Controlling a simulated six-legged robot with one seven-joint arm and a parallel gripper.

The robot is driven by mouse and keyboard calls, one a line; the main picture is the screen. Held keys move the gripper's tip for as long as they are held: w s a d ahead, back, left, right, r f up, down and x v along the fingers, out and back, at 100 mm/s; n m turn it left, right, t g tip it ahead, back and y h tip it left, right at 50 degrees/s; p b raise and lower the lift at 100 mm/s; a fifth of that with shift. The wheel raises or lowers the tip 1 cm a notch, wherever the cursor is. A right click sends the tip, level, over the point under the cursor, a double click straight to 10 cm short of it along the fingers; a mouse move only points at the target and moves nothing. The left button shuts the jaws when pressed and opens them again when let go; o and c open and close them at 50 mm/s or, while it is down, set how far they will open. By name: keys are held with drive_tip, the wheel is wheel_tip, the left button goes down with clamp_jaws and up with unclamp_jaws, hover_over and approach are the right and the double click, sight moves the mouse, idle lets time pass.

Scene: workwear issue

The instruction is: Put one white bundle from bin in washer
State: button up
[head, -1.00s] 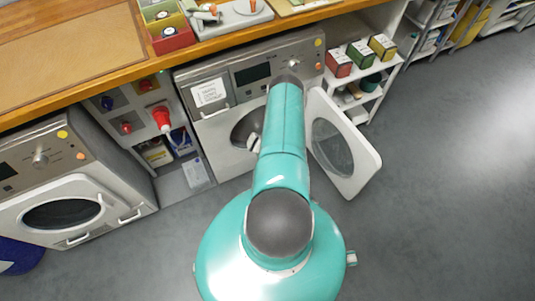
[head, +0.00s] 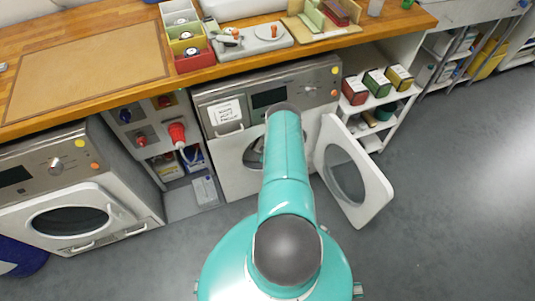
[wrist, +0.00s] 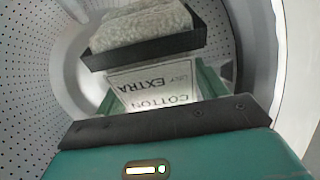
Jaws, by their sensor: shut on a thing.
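The washer (head: 225,172) stands under the counter with its round door (head: 352,182) swung open to the right. In the head view my arm reaches to its opening and hides much of it; the gripper cannot be made out clearly there. In the wrist view my gripper (wrist: 148,62) is inside the pale perforated drum (wrist: 35,75). It is shut on a white, rough-textured bundle (wrist: 140,28), which shows above a dark jaw bar. The bin is not identifiable.
A second front-loader (head: 70,205) with a shut door stands at the left. Between the machines is a unit with a red plug (head: 177,133). A white shelf (head: 385,120) with small boxes stands right of the open door. Grey floor is free at the right.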

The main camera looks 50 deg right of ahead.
drive_tip(key=w+d, duration=0.4)
drive_tip(key=w, duration=0.4)
drive_tip(key=shift+d, duration=0.4)
drive_tip(key=o, duration=1.2)
drive_tip(key=shift+o, duration=0.2)
drive_tip(key=shift+s+a+r, duration=0.1)
drive_tip(key=shift+s, duration=0.05)
drive_tip(key=v, duration=1.3)
drive_tip(key=shift+s+r, duration=0.2)
drive_tip(key=shift+a, duration=0.1)
